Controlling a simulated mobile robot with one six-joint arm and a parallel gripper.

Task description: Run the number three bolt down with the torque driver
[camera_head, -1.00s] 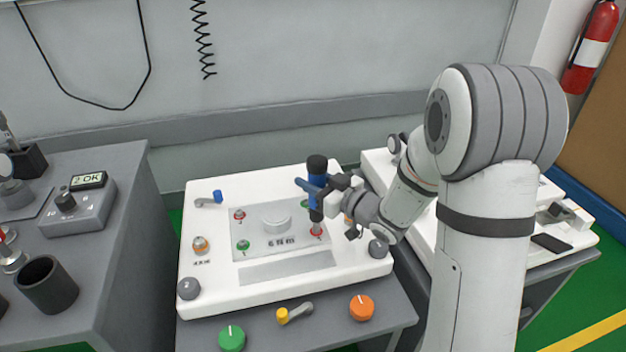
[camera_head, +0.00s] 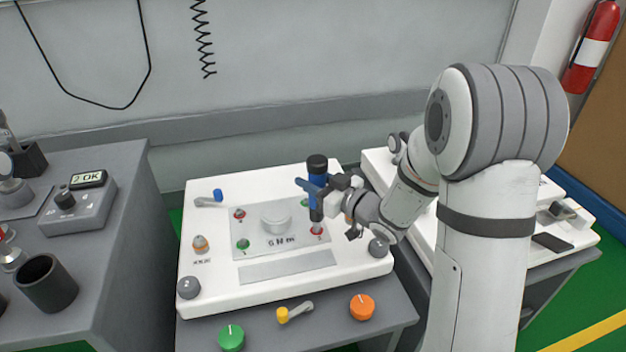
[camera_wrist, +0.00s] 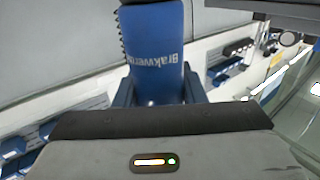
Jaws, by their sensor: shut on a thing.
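The torque driver (camera_head: 317,165) stands upright, with a black cap, a blue body and a dark lower shaft. My gripper (camera_head: 320,187) is shut around its blue body. The driver's lower end is at the red-ringed bolt (camera_head: 316,231) at the front right of the plate (camera_head: 273,240); whether it is seated on the head I cannot tell. The numeral beside that bolt is too small to read surely. In the wrist view the blue driver body (camera_wrist: 156,50) with white lettering fills the jaws; its lower end is hidden there.
The white fixture (camera_head: 215,270) carries another red bolt (camera_head: 239,215) and green ones (camera_head: 243,244). A grey box (camera_head: 78,208) on the left bench shows "2 OK". A dark cup (camera_head: 47,284) stands nearby. Green (camera_head: 231,338) and orange (camera_head: 362,307) knobs sit in front.

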